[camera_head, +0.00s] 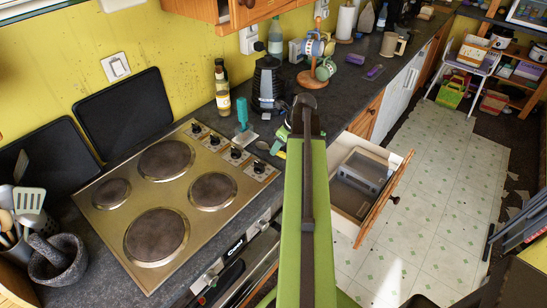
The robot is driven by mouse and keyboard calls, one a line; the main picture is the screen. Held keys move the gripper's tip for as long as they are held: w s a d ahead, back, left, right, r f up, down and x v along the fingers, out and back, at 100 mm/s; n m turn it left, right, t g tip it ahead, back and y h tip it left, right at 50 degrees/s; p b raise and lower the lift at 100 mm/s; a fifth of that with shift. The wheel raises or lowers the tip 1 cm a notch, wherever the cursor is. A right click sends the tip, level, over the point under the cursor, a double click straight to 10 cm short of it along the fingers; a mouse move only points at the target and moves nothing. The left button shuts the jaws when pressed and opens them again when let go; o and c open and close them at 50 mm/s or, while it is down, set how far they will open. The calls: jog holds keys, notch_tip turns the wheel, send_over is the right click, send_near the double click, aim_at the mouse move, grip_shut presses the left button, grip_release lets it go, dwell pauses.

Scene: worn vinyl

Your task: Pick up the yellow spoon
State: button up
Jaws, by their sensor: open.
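A small yellow piece (280,154) shows at the front edge of the dark counter, just left of my green arm. It may be part of the yellow spoon, but its shape is too small and covered to be sure. My gripper (283,138) is only partly seen beside the arm, close to this yellow piece. It is open, with nothing visibly held. My arm hides the counter behind it.
The hob (160,266) is left.

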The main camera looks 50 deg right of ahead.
jog(key=shift+b+x, duration=0.35)
jog(key=shift+x, duration=0.75)
jog(key=shift+s+r, duration=0.1)
grip_shut()
